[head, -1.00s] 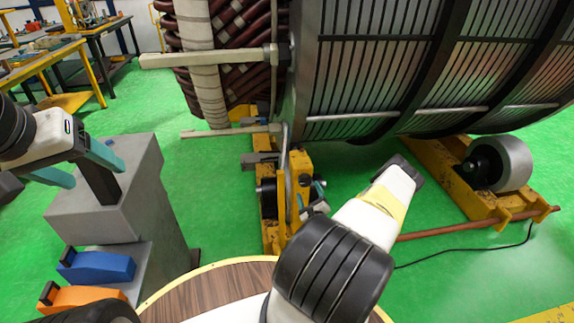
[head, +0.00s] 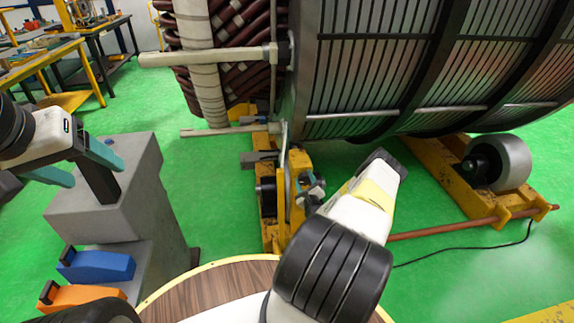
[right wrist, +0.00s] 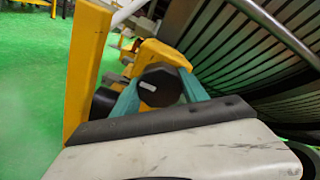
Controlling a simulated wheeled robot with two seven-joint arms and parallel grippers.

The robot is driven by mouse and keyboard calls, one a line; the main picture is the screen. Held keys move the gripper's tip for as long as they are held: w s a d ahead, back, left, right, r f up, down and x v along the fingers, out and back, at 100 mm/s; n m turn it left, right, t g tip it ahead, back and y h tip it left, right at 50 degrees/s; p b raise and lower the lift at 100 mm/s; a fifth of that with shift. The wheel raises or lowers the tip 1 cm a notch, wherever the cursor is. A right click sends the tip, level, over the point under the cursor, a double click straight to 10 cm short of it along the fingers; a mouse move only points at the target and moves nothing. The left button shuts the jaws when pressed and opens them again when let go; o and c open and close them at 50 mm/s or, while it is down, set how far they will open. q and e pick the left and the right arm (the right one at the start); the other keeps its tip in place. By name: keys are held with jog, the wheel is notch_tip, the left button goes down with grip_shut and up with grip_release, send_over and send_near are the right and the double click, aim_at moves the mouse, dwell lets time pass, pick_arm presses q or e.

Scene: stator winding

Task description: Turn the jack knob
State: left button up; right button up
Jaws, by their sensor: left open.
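The jack knob (right wrist: 160,85) is a black faceted knob with a small pale label, on the yellow jack, in the right wrist view. My right gripper (right wrist: 161,78) has one teal finger on each side of it, with both fingertips against its edges. In the head view, the yellow jack (head: 299,165) stands beside the large drum, and my right arm reaches to it from below. The knob is mostly hidden there.
The large slatted stator drum (head: 370,70) rests above a roller (head: 500,162) on a yellow frame. A grey stand (head: 120,205) is at the left, with blue (head: 97,265) and orange (head: 83,297) blocks. A cable lies on the green floor.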

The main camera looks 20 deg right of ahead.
jog(key=c, duration=0.7)
